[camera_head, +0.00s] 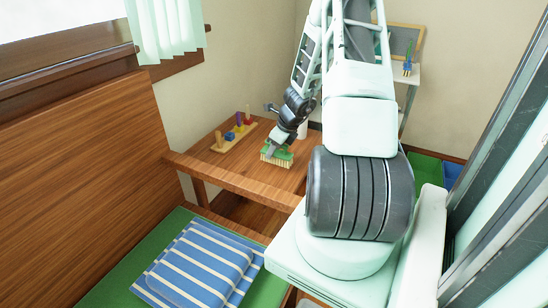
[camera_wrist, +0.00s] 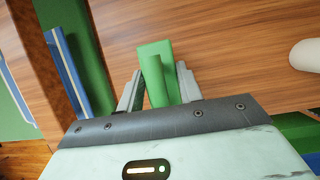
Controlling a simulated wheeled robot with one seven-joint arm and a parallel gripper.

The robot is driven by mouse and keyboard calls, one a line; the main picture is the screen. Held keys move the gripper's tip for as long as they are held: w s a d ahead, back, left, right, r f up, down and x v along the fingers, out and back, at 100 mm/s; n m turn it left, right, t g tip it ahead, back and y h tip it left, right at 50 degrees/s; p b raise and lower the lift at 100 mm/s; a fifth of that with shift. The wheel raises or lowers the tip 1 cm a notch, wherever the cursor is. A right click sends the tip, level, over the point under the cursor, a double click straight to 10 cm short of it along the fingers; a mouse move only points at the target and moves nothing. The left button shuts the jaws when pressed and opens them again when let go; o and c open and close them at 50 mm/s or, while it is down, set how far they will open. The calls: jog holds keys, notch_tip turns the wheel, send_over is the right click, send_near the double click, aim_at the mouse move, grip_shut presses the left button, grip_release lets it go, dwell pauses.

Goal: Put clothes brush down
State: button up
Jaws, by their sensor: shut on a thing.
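The clothes brush (camera_head: 275,158) has a green back and pale bristles that face down. It is over the wooden table (camera_head: 225,178), at or just above the top; I cannot tell whether the bristles touch it. My gripper (camera_head: 278,149) is shut on the brush from above. In the wrist view, the green brush (camera_wrist: 153,52) sits between the two grey fingers of my gripper (camera_wrist: 159,78). The bristles are hidden in that view.
A wooden peg toy (camera_head: 233,138) with coloured pieces stands left of the brush on the table. A white rounded object (camera_wrist: 306,55) stands to the right. A blue striped cushion (camera_head: 200,265) lies on the green seat in front. Bare tabletop shows around the brush.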

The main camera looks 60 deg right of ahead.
jog(key=shift+f, duration=1.15)
jog(key=shift+f+b, duration=0.2)
jog(key=shift+b, duration=0.25)
jog(key=o, duration=1)
jog(key=shift+o, duration=0.2)
jog(key=shift+r, duration=0.15)
